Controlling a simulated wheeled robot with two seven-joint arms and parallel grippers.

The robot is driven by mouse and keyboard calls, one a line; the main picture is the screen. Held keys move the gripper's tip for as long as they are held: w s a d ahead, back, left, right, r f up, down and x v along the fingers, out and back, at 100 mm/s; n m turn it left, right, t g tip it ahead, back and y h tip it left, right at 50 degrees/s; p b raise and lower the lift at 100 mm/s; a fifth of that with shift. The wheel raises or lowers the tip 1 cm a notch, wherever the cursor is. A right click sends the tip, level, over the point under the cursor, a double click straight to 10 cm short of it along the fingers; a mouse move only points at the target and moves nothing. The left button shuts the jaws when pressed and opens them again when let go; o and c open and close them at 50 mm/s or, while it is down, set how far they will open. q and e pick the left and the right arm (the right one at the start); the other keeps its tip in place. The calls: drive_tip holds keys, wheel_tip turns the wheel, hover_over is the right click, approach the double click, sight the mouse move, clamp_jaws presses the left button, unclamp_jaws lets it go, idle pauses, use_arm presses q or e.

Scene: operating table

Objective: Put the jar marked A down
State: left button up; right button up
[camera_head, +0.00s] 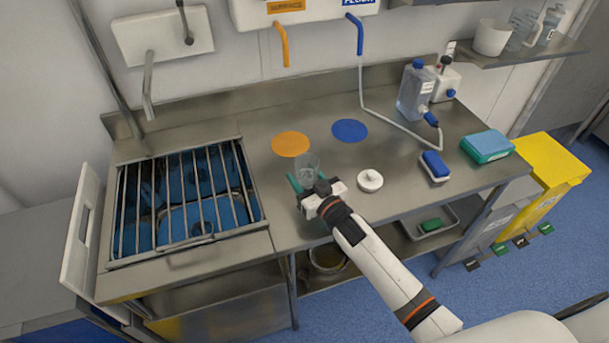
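A clear glass jar (308,165) is at the front middle of the steel counter, just below the orange disc. No letter A can be read on it. My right gripper (309,181) reaches in from the lower right with its green fingers on either side of the jar, closed around it. I cannot tell whether the jar's base touches the counter. The gripper hides the jar's lower part. My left gripper is not in view.
An orange disc (291,144) and a blue disc (350,130) lie flat on the counter (255,190). A white round lid-like piece (370,181) is right of the gripper. A barred sink (187,205) is left; a blue-white block (435,166) and bottles (415,90) are right.

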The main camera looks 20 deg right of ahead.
drive_tip(key=o, duration=0.5)
drive_tip(key=shift+f, duration=0.15)
drive_tip(key=o, duration=0.5)
drive_tip(key=shift+s, duration=0.15)
drive_tip(key=b+v, duration=0.1)
drive_tip(key=v, duration=1)
drive_tip(key=shift+s+d, duration=0.1)
drive_tip(key=shift+s, duration=0.3)
